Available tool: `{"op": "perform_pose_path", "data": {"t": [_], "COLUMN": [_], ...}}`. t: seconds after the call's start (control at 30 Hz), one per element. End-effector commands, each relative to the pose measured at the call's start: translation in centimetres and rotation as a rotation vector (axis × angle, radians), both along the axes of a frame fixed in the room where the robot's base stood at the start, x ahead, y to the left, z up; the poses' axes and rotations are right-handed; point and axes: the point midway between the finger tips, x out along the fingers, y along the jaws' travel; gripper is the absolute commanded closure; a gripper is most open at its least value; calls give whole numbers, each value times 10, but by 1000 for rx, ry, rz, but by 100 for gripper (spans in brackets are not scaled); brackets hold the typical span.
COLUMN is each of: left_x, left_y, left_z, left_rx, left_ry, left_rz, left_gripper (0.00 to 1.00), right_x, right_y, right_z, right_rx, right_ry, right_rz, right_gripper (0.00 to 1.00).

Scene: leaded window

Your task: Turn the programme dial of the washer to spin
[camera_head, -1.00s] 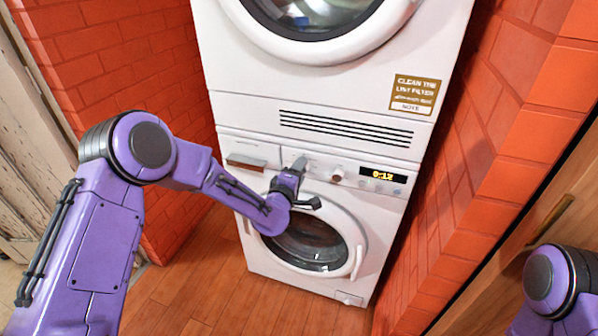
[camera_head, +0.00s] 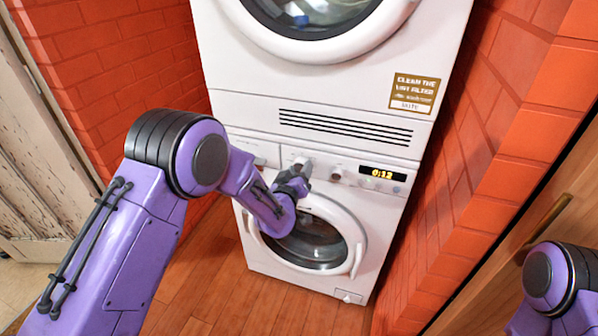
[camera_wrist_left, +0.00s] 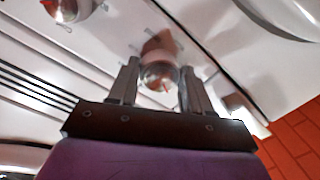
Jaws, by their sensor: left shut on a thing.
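The washer (camera_head: 258,230) is the lower white machine of a stack. My left gripper (camera_head: 303,168) is at its control panel. In the left wrist view, the fingers of my left gripper (camera_wrist_left: 158,85) stand on either side of a round silver dial (camera_wrist_left: 160,76) and are shut on it. A second, similar knob (camera_head: 337,173) sits to the right of it in the head view and shows in the left wrist view (camera_wrist_left: 66,8). The labels around the knobs are too small or blurred to read. My right gripper is out of view.
A lit display (camera_head: 383,174) reads 0:12 on the panel. The washer door (camera_head: 361,250) is closed below. The dryer (camera_head: 245,60) stands above. Orange brick walls (camera_head: 500,165) close in on both sides. The wooden floor (camera_head: 235,300) in front is clear.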

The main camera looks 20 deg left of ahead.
Motion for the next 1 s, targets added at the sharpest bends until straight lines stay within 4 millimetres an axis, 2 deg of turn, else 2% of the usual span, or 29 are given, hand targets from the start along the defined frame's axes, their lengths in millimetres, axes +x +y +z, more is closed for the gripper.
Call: {"op": "perform_pose_path", "data": {"t": [0.4, 1.0], "left_x": [0, 0], "left_y": [0, 1], "left_z": [-1, -1], "left_rx": [265, 341], "left_ry": [-9, -11], "left_rz": [-1, 1], "left_gripper": [81, 81], "right_x": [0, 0], "right_y": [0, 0], "right_z": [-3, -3], "right_rx": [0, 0], "right_ry": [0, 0], "right_rz": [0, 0], "right_gripper": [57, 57]}}
